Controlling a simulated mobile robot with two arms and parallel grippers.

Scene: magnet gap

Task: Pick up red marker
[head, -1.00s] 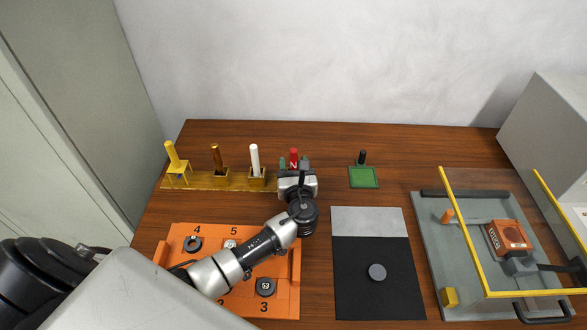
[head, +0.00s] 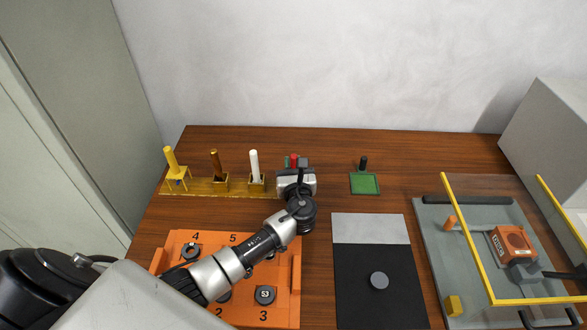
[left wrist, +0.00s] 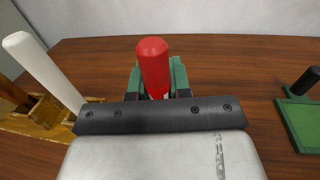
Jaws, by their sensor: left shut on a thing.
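The red marker (left wrist: 154,66) stands upright between the green fingers of my left gripper (left wrist: 157,78) in the left wrist view. The gripper is shut on it. In the head view the marker's red top (head: 294,160) shows just beyond the left gripper (head: 295,163), at the right end of the yellow rack (head: 203,188). The gripper body hides the marker's lower part, so I cannot tell whether it is clear of the rack. My right gripper is not in view.
A white marker (head: 254,165), a brown one (head: 216,163) and a yellow one (head: 171,159) stand in the rack to the left. A green plate (head: 365,184) with a black peg lies right. An orange tray (head: 286,262) sits under my arm. A yellow-framed clear guard (head: 465,245) stands far right.

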